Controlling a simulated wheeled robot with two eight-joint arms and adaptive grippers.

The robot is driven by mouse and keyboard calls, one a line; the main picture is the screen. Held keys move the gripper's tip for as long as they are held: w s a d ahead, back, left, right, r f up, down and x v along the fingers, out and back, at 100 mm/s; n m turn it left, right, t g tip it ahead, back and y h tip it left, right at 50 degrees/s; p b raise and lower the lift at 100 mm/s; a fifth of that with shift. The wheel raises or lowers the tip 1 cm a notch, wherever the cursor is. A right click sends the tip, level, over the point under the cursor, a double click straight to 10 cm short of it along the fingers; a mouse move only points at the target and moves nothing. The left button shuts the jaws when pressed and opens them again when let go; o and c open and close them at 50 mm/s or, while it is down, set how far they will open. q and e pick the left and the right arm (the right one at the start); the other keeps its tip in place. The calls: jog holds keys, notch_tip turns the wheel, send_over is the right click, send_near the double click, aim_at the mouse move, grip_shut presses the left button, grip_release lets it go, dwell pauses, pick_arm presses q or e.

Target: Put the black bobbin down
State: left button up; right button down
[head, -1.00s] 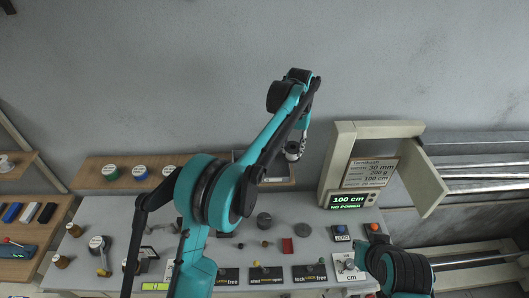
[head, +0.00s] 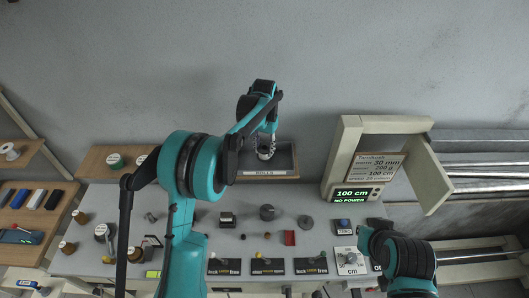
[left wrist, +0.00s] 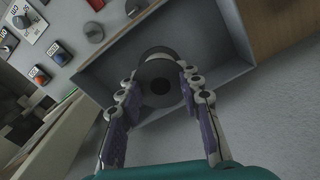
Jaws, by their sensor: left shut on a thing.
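My left gripper (head: 267,150) hangs over a dark, shallow tray (head: 284,160) at the back of the bench. It is shut on the black bobbin. In the left wrist view the bobbin (left wrist: 160,84) is a dark round disc with a small dark centre, between the two fingertips of the left gripper (left wrist: 157,88). Whether the bobbin touches the tray floor I cannot tell. In the head view the gripper largely covers the bobbin. My right gripper is out of view; only my right arm shows at the lower right.
A grey control panel with knobs and labels lies in front. Right of the tray stands a beige cabinet (head: 345,150) with a display reading 100 cm, NO POWER (head: 351,194).

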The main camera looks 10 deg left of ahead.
aim_at(264, 153)
pick_arm(q)
notch_tip(264, 153, down, 3)
jog(key=shift+w, duration=0.15)
jog(key=shift+f, duration=0.15)
jog(key=o, duration=1)
jog(key=shift+c, duration=0.2)
